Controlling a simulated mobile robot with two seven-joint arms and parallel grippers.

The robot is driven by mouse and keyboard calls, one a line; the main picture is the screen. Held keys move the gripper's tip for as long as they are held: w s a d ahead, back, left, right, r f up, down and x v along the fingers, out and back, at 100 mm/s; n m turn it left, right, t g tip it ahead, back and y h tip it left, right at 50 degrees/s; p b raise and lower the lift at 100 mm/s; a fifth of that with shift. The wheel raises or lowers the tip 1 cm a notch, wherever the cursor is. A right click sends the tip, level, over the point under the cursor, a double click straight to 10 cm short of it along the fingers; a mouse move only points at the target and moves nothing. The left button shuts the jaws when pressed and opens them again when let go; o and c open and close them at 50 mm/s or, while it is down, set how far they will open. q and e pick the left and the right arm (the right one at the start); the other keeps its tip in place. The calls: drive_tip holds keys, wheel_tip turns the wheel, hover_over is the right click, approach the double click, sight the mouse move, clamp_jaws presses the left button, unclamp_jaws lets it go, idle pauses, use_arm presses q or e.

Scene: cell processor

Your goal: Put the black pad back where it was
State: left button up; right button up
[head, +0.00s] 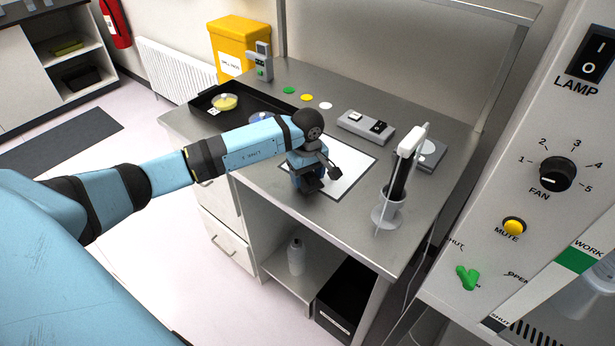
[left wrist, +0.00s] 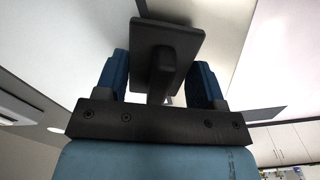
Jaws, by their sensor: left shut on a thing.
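My left gripper (head: 308,178) is above the near left edge of a white rectangular sheet (head: 350,178) on the steel bench. In the left wrist view, its two blue fingers (left wrist: 160,72) are shut on the handle of a black pad (left wrist: 172,36). The flat rectangular plate of the pad lies beyond the fingertips. In the head view the pad is mostly hidden by the gripper, and I cannot tell whether it touches the bench. My right gripper is not in view.
A black tray (head: 207,109) with round dishes is at the bench's back left. Green, yellow and white discs (head: 306,97) lie behind the sheet. A grey switch box (head: 366,127) and a pipette stand (head: 387,213) are to the right. The front bench edge is close to my gripper.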

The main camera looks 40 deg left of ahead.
use_arm(q)
drive_tip(key=shift+f, duration=0.65)
drive_tip(key=shift+f, duration=0.1)
drive_tip(key=o, duration=1)
drive_tip(key=shift+c, duration=0.2)
